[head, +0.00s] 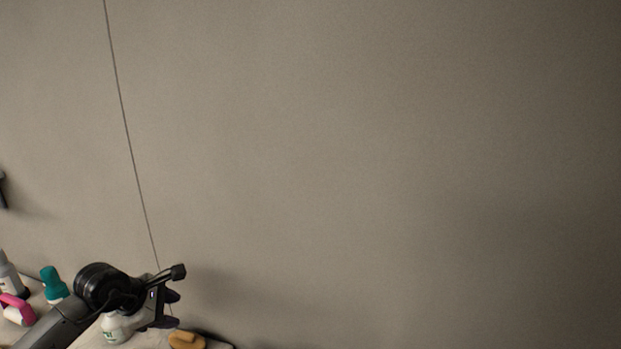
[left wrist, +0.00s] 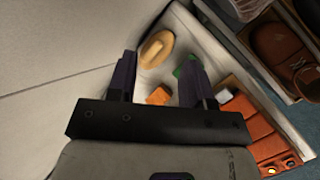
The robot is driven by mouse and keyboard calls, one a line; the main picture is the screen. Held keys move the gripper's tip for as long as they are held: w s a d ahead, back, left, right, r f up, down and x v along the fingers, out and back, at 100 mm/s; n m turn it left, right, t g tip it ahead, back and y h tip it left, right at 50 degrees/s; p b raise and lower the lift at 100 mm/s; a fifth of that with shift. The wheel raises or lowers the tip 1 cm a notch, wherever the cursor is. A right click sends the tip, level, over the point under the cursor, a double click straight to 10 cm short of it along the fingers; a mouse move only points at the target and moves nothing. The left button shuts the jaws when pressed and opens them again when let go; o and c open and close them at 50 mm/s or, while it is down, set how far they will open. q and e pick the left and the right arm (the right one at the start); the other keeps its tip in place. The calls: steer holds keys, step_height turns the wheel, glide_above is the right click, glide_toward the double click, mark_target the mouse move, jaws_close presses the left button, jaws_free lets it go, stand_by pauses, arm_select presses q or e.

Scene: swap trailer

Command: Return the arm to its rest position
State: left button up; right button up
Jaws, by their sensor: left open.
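My left arm comes in from the lower left in the head view, and its left gripper (head: 172,308) is over the right part of a light surface by the wall. In the left wrist view the two dark fingers of the left gripper (left wrist: 160,85) are spread apart with nothing held between them. My right gripper is in neither view.
A teal-capped bottle (head: 54,285), a pink-handled item (head: 17,308) and a grey bottle (head: 8,275) stand at the left. A white bottle (head: 115,328) is partly behind my arm. Orange-brown cases (left wrist: 252,125) and a shelf with brown shoes (left wrist: 275,48) are at the right.

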arm_select(q)
steer(key=w+d+r+n+t+h, duration=0.1)
steer(key=d+r+n+t+h, duration=0.3)
steer(key=r, duration=0.5)
steer(key=d+r+n+t+h, duration=0.3)
steer(key=d+r+t+h, duration=0.2)
steer(key=r, duration=0.4)
steer(key=s+a+r+n+t+y, duration=0.2)
steer(key=s+r+n+t+y, duration=0.1)
steer(key=r+n+t, duration=0.4)
steer(key=s+a+r+n+t+y, duration=0.1)
steer(key=s+r+n+t+y, duration=0.2)
steer(key=r+n, duration=0.55)
steer(key=s+f+n+g+y+p, duration=0.1)
steer(key=s+f+n+g+y, duration=0.45)
steer(key=f+n, duration=0.75)
steer(key=s+f+n+g+y+p, duration=0.2)
steer(key=s+f+n+g+y, duration=0.3)
steer(key=f+n, duration=0.85)
steer(key=s+d+f+g+h+p, duration=0.3)
steer(key=s+f+g, duration=0.7)
steer(key=s+f, duration=1.8)
steer(key=shift+s+f+n+g, duration=0.15)
steer(key=shift+s+n+g, duration=0.2)
steer(key=shift+s, duration=0.7)
